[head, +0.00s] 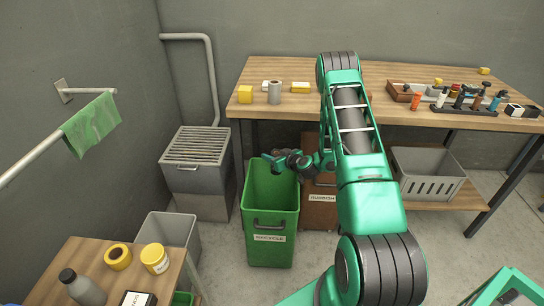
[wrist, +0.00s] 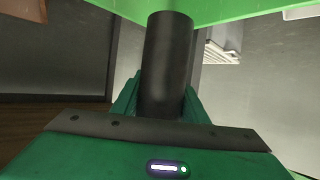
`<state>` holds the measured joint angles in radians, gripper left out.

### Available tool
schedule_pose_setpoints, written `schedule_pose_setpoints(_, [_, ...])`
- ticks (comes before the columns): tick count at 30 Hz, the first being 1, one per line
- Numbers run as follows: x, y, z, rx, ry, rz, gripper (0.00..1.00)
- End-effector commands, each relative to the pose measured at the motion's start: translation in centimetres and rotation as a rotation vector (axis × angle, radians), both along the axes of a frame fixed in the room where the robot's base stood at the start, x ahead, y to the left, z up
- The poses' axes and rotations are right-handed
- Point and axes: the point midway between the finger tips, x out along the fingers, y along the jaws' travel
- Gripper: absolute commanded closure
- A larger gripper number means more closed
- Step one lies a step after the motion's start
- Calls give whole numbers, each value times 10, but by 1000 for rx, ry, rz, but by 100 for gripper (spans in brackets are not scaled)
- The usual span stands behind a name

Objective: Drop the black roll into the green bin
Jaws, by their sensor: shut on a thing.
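The green bin (head: 268,216), labelled RECYCLE, stands on the floor in front of the workbench. My gripper (head: 270,168) is over the bin's open top, near its back rim. In the wrist view the black roll (wrist: 168,62) is upright in the picture, held between my gripper's green fingers. My gripper is shut on it. Bright green bin wall (wrist: 225,14) shows beyond the roll at the top of the wrist view. In the head view the roll is too small and dark to tell from the gripper.
A brown bin (head: 318,207), labelled RUBBISH, stands right of the green bin, partly behind my arm. A grey grated unit (head: 197,172) and a grey bin (head: 171,230) are on the left. The workbench (head: 340,97) behind holds a grey roll (head: 274,92), yellow items and tools.

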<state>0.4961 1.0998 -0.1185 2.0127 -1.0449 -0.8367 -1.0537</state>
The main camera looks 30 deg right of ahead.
Motion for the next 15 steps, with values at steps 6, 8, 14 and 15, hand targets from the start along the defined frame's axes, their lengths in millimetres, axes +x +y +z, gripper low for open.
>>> schedule_pose_setpoints(6, [0, -1, -19, 1, 1, -2, 86])
schedule_pose_setpoints(8, [0, -1, -26, 1, 1, -2, 86])
schedule_pose_setpoints(14, [0, -1, -46, 0, 1, -1, 86])
schedule_pose_setpoints(15, [0, -1, -49, 0, 1, -1, 86])
